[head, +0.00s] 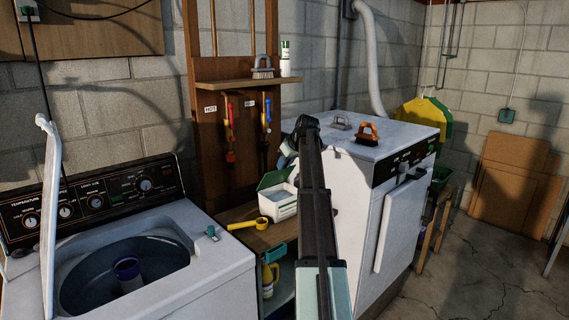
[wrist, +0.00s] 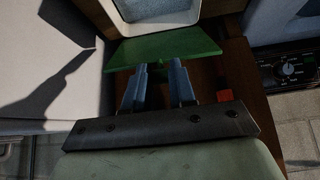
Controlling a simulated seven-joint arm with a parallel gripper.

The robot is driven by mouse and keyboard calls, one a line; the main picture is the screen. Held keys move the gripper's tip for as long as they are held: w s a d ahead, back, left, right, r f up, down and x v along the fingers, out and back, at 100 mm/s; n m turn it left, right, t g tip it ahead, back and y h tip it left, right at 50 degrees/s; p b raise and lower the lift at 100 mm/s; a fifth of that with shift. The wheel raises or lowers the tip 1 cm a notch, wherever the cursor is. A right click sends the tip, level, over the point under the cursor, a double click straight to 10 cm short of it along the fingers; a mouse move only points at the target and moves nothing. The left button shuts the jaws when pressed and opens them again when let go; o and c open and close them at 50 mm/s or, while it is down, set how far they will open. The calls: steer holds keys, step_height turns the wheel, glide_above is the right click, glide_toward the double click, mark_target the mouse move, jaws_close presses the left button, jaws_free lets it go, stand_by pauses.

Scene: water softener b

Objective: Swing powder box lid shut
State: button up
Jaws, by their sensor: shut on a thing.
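The powder box (head: 281,207) is a small white box with a green lid (head: 274,178). It stands on a wooden shelf between the washer and the white cabinet. The lid is raised at its left and back, so the box is open. In the wrist view the box (wrist: 205,10) shows whitish contents, with the green lid (wrist: 165,47) extending from its rim. My gripper (wrist: 160,76) is at the lid's edge, its two fingers shut on a small green tab of the lid. In the head view my gripper (head: 288,152) is partly hidden behind my arm.
An open top-loading washer (head: 205,262) is at left, its lid (head: 49,200) upright. A yellow scoop (head: 248,224) lies beside the box. A white cabinet (head: 350,210) with brushes on top stands close at right. Red and blue valves (head: 231,130) are on the board behind.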

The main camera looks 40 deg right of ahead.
steer(key=shift+s+a+f, duration=0.1)
steer(key=shift+s+f, duration=1.2)
steer(key=shift+s, duration=0.2)
steer(key=shift+s+f, duration=0.1)
steer(key=s+f, duration=0.2)
steer(key=f, duration=0.1)
steer(key=shift+s+f, duration=0.1)
steer(key=shift+f, duration=0.2)
steer(key=shift+s+a+f, duration=0.1)
steer(key=shift+s+f, duration=0.1)
steer(key=shift+f, duration=0.45)
steer(key=shift+s+d+f, duration=0.1)
steer(key=shift+s+f, duration=0.15)
steer(key=shift+f, duration=0.35)
steer(key=shift+s+a+f, duration=0.1)
steer(key=shift+s+f, duration=0.1)
steer(key=shift+f, duration=0.45)
